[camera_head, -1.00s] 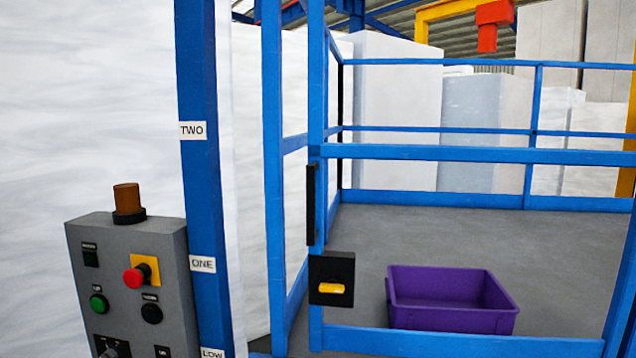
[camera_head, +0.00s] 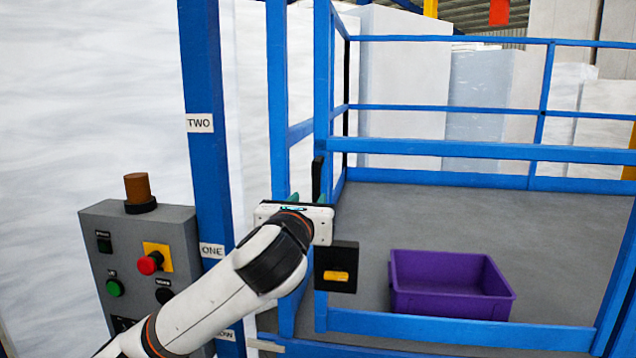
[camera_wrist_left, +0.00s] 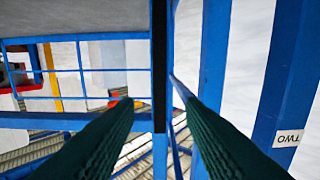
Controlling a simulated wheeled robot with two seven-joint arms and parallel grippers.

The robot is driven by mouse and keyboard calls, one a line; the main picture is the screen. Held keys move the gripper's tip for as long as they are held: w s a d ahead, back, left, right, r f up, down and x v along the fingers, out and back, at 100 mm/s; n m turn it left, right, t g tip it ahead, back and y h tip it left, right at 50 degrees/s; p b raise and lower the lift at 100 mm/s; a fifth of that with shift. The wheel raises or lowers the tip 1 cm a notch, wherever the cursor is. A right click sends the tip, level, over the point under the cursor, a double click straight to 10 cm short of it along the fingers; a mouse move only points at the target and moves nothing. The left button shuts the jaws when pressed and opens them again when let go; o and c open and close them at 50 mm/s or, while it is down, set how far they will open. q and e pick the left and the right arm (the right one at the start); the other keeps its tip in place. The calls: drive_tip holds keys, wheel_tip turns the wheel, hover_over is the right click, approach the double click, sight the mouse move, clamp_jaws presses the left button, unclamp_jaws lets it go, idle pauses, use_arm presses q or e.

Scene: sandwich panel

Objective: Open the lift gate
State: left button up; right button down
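The blue lift gate (camera_head: 480,153) stands across the front of the lift platform and looks closed. A black vertical handle (camera_head: 317,178) is on its left post, partly hidden by my gripper. Below it is a black latch box (camera_head: 345,254) with a yellow knob (camera_head: 336,276). My left gripper (camera_head: 308,198) is at the lower end of the handle. In the left wrist view its two dark green fingers (camera_wrist_left: 158,103) are apart, with the black handle (camera_wrist_left: 159,65) showing between them. I cannot tell whether they touch it. My right gripper is not in view.
A grey control box (camera_head: 140,235) with a red button and a brown beacon stands left of the gate, beside a blue mast (camera_head: 205,90) labelled TWO and ONE. A purple crate (camera_head: 450,295) sits on the grey platform floor behind the gate. Blue rails enclose the platform.

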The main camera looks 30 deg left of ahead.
sight(315, 190)
use_arm(q)
drive_tip(key=p+x, duration=0.3)
drive_tip(key=x, duration=0.6)
drive_tip(key=shift+w, duration=0.1)
drive_tip(key=shift+w+a, duration=0.2)
drive_tip(key=shift+w, duration=0.3)
clamp_jaws()
